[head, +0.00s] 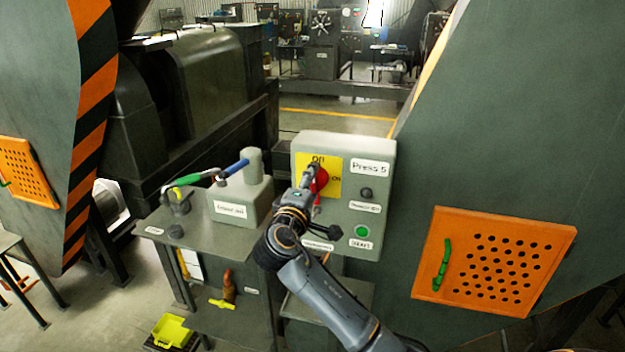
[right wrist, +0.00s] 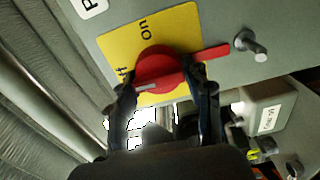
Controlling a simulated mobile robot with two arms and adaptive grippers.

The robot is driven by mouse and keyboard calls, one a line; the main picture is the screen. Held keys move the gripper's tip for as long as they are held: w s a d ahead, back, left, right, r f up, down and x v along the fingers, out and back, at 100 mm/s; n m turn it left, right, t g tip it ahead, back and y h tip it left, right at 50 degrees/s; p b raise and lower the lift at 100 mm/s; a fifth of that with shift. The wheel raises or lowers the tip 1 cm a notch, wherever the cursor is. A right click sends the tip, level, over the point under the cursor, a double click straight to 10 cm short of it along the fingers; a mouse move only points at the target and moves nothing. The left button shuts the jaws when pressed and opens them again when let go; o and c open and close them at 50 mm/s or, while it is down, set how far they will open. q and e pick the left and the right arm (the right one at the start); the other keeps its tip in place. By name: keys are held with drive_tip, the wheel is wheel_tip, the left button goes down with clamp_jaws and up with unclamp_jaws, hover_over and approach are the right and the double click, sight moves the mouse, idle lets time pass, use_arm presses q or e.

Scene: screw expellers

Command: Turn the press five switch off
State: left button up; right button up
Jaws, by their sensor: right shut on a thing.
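The press five switch is a red rotary knob (head: 321,179) on a yellow plate (head: 330,167), on the grey Press 5 box (head: 378,150). My right gripper (head: 312,176) covers part of it in the head view. In the right wrist view the red knob (right wrist: 160,72) sits between the two fingers of my right gripper (right wrist: 167,88), which is shut on it. A red bar sticks out to the right there. A white mark on the knob lies on the side near the label ending in "ff"; "on" is printed above. My left gripper is not in view.
A dark knob (head: 366,193) and a green start button (head: 362,231) are on the same box, right of my arm. A grey unit with a blue and green handle (head: 235,168) stands on the bench to the left. An orange perforated panel (head: 495,262) is at right.

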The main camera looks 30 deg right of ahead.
drive_tip(key=shift+n, duration=0.3)
drive_tip(key=o, duration=1.1)
drive_tip(key=shift+o, duration=0.2)
drive_tip(key=shift+a, duration=0.1)
drive_tip(key=v, duration=1.2)
drive_tip(key=shift+f, duration=0.1)
